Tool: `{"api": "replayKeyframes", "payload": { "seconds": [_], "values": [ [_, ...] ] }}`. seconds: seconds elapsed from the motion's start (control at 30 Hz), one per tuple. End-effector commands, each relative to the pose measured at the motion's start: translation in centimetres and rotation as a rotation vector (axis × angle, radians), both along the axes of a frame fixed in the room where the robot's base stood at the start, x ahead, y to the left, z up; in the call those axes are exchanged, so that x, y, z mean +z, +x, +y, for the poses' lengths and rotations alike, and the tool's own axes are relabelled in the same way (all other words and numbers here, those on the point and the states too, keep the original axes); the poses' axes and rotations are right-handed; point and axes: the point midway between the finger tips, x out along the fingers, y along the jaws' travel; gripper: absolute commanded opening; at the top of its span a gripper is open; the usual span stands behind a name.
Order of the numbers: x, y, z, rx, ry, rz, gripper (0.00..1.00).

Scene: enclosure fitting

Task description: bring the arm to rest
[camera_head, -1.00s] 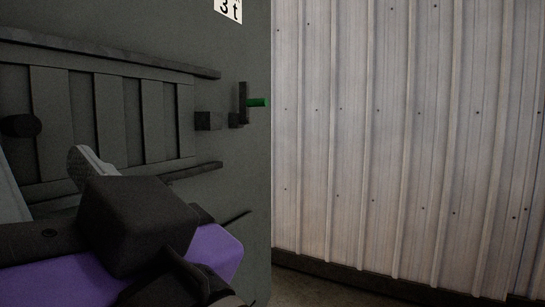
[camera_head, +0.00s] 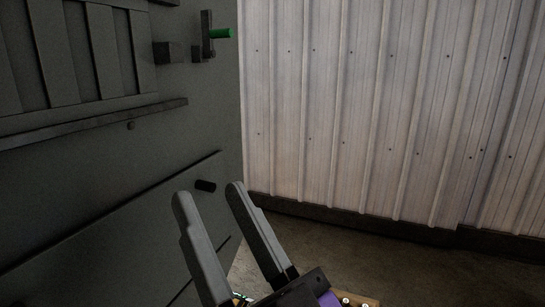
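My gripper (camera_head: 208,192) is at the bottom centre of the head view, with its two long grey fingers pointing up and a little left. The fingers stand apart with an empty gap between them. In the picture the fingertips overlap the lower right part of a dark grey enclosure (camera_head: 95,190). I cannot tell how far they are from its face. A purple part of my arm shows at the bottom edge, and the rest of the arm is out of view.
A corrugated metal wall (camera_head: 370,110) stands behind. Bare floor (camera_head: 400,260) lies to the right. Part of a tan board (camera_head: 362,299) shows at the bottom edge.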

Motion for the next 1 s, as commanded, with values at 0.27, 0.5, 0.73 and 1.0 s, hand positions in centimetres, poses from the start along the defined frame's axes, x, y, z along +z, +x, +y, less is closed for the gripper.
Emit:
{"api": "replayKeyframes", "payload": {
  "seconds": [0.27,0.5,0.73,1.0],
  "values": [
    [-10.7,-0.4,-6.7,-0.190,-0.103,0.073,0.40],
    [-18.6,-3.3,-12.4,-0.325,-0.203,0.158,0.40],
    [-25.3,-8.0,-17.2,-0.430,-0.303,0.273,0.40],
    [-32.1,-15.5,-21.7,-0.527,-0.411,0.480,0.40]
  ]
}}
